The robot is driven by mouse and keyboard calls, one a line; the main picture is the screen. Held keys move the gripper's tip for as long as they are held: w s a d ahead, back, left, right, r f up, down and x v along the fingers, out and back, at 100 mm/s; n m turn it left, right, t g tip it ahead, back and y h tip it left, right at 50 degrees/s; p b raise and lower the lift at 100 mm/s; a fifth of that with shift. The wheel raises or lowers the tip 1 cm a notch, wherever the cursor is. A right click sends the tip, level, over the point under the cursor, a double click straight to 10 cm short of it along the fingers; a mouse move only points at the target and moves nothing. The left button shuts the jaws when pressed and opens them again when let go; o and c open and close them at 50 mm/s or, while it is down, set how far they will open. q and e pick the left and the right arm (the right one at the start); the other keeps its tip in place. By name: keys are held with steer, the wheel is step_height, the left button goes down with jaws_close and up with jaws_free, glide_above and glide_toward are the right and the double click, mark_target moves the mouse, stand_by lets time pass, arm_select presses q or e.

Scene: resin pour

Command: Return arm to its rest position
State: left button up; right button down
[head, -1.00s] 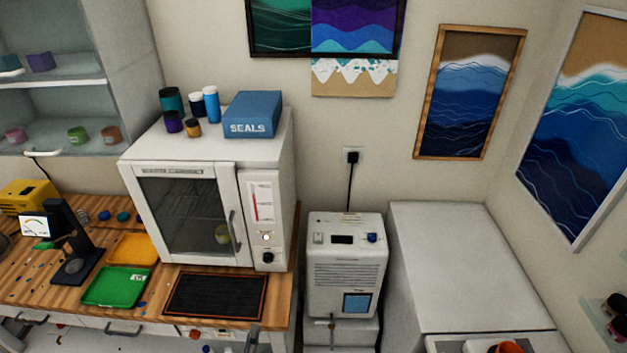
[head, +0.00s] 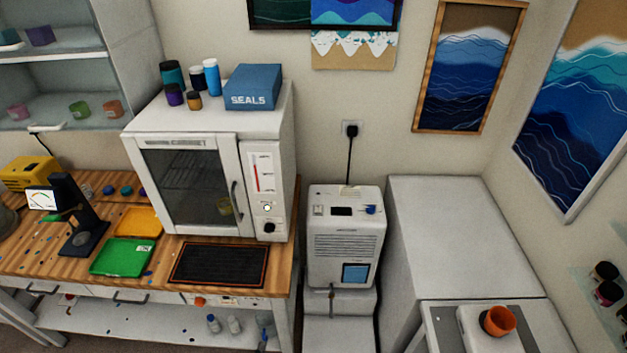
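Neither of my grippers shows in the head view, and no part of my arms can be made out. The white oven (head: 187,138) stands on the wooden bench with its glass door shut. An orange cup (head: 498,321) stands on a white device (head: 480,337) at the lower right.
The wooden bench (head: 28,262) holds a green tray (head: 122,257), an orange tray (head: 138,221), a black mat (head: 219,265) and a dark stand (head: 84,236). A white machine (head: 344,245) stands right of the bench. A white cabinet (head: 455,235) fills the right corner.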

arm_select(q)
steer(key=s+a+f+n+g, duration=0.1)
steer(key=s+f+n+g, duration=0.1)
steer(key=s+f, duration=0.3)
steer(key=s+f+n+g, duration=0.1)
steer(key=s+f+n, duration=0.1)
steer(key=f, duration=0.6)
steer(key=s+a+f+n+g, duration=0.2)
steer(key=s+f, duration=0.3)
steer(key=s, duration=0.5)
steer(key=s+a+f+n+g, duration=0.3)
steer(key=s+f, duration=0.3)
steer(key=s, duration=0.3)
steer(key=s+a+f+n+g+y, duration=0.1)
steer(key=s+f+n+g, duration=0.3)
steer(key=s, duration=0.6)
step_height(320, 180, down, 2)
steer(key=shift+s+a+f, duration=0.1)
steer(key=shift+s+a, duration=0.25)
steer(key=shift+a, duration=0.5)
